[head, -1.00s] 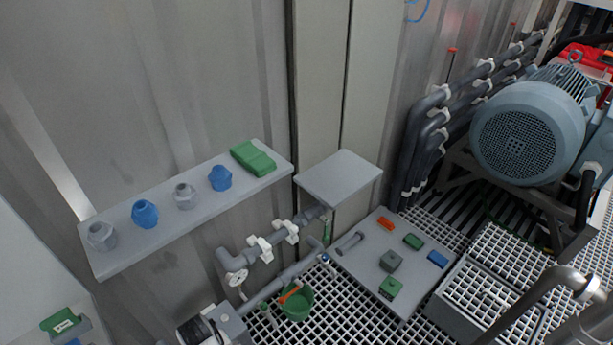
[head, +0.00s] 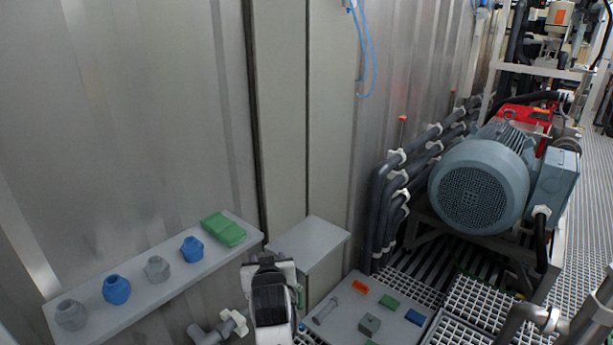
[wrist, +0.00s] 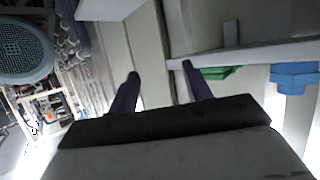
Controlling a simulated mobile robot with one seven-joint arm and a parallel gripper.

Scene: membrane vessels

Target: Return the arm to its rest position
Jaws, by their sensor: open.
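My gripper shows in the wrist view (wrist: 160,85), with its two dark fingers apart and nothing between them. In the head view my wrist and forearm rise at the bottom middle, in front of the wall and the small grey box; the fingertips cannot be made out there. In the wrist view the shelf edge, a green block and a blue fitting lie beyond the right finger, apart from it.
A grey shelf (head: 165,285) holds a green block (head: 223,229) and several blue and grey fittings. A grey box (head: 318,240) stands behind my arm. A panel (head: 345,325) with small coloured blocks lies to its right. A large motor (head: 480,185) and pipes stand at right.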

